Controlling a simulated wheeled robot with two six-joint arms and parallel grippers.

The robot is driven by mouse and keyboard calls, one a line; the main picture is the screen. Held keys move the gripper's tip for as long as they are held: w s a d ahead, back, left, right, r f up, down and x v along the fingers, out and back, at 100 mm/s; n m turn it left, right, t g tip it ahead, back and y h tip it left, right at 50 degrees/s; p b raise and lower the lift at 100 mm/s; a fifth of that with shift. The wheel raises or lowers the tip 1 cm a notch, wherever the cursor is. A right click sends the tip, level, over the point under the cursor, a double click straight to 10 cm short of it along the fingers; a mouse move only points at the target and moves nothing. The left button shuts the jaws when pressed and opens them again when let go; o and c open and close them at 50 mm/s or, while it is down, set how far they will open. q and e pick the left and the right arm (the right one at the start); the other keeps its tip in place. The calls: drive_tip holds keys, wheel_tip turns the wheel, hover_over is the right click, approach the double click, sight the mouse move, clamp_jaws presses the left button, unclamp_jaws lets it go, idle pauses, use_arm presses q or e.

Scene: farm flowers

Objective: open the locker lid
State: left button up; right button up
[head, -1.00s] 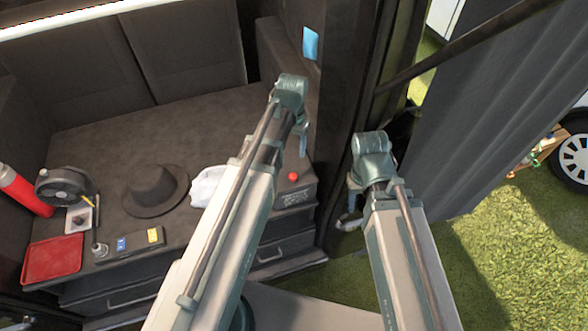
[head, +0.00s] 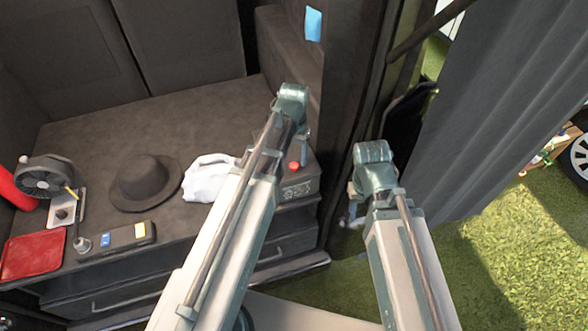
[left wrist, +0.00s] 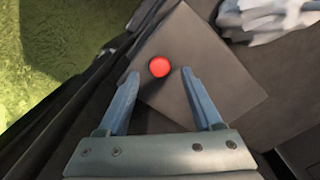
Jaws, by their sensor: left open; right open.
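A dark grey square-topped locker (head: 297,188) with a patterned front stands at the right end of the bench. A round red knob or button (head: 294,166) sits on its top; which part is the lid is not clear. In the left wrist view the flat grey top (left wrist: 205,75) looks closed, with the red button (left wrist: 159,67) near one edge. My left gripper (head: 304,143) is open and empty above the locker. Its two blue fingers (left wrist: 158,75) appear on either side of the red button in that view. My right gripper (head: 350,216) hangs to the right of the bench.
On the bench (head: 125,120) are a white cloth (head: 207,178), a dark hat (head: 145,183), a small fan (head: 42,178) and a red tray (head: 33,254). A dark door post and grey curtain (head: 490,120) stand right. Grass (head: 490,260) lies beyond.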

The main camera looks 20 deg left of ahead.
sight(294, 164)
use_arm(q)
drive_tip(key=shift+f+b, duration=1.05)
drive_tip(key=shift+f, duration=0.55)
use_arm(e)
wheel_tip(294, 164, down, 3)
drive_tip(key=shift+f, duration=0.1)
use_arm(q)
drive_tip(key=shift+c, duration=0.4)
clamp_jaws()
drive_tip(key=shift+r, duration=0.1)
